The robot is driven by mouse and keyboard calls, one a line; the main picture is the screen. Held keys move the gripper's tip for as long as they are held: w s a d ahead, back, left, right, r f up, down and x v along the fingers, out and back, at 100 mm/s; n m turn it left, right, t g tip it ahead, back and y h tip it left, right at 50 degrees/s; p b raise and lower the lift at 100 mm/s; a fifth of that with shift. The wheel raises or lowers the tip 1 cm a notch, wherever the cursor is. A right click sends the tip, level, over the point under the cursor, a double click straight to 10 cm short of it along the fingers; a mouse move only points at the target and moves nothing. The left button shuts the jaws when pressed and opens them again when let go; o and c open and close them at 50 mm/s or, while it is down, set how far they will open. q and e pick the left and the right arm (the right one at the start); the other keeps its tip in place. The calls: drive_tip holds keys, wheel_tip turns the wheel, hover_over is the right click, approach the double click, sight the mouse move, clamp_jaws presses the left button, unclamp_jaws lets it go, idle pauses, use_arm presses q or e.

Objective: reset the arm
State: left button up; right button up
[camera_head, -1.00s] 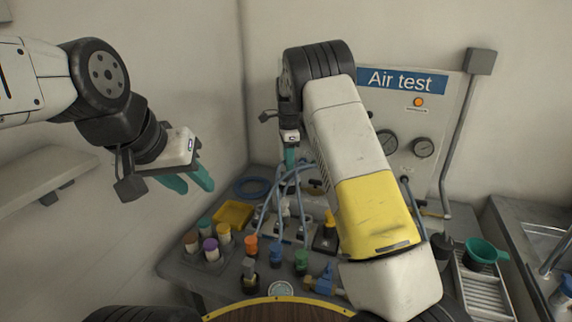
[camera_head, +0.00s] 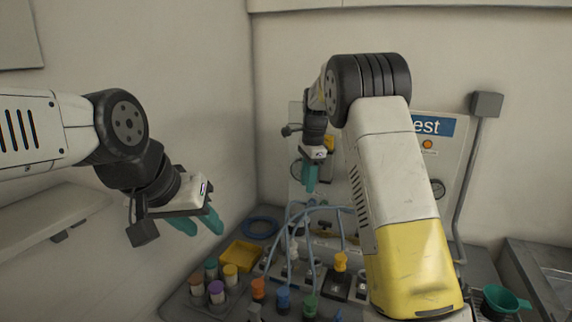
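My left gripper (camera_head: 197,222) hangs at the left, above and left of the bench. Its two teal fingers point down to the right with a gap between them, and nothing shows in them. My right gripper (camera_head: 310,178) is farther back, in front of the test panel, with its teal fingers pointing down above the hoses. Its fingers overlap in this view, so their opening is unclear. My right arm's white and yellow link hides part of the "Air test" panel (camera_head: 450,150) and of the bench.
On the bench are a yellow tray (camera_head: 242,253), a blue ring (camera_head: 261,228), a rack of capped bottles (camera_head: 207,300), blue hoses (camera_head: 318,212) and several coloured connectors. A green funnel (camera_head: 503,301) stands at the right. A shelf (camera_head: 55,215) juts from the left wall.

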drive_tip(key=s+d+r+n+t+y, duration=0.1)
drive_tip(key=s+d+r+n, duration=0.25)
drive_tip(key=s+r, duration=0.35)
drive_tip(key=s+d+r+n+t+y, duration=0.15)
drive_tip(key=s+r+n, duration=0.25)
drive_tip(key=s, duration=0.6)
drive_tip(key=s+f+n+t, duration=0.1)
drive_tip(key=s+n, duration=0.3)
drive_tip(key=s, duration=0.5)
drive_tip(key=s+d+f+n+t+h, duration=0.1)
drive_tip(key=s+n, duration=0.3)
drive_tip(key=s, duration=0.5)
drive_tip(key=shift+s+d+t, duration=0.25)
drive_tip(key=shift+s+t, duration=0.05)
drive_tip(key=shift+t, duration=0.25)
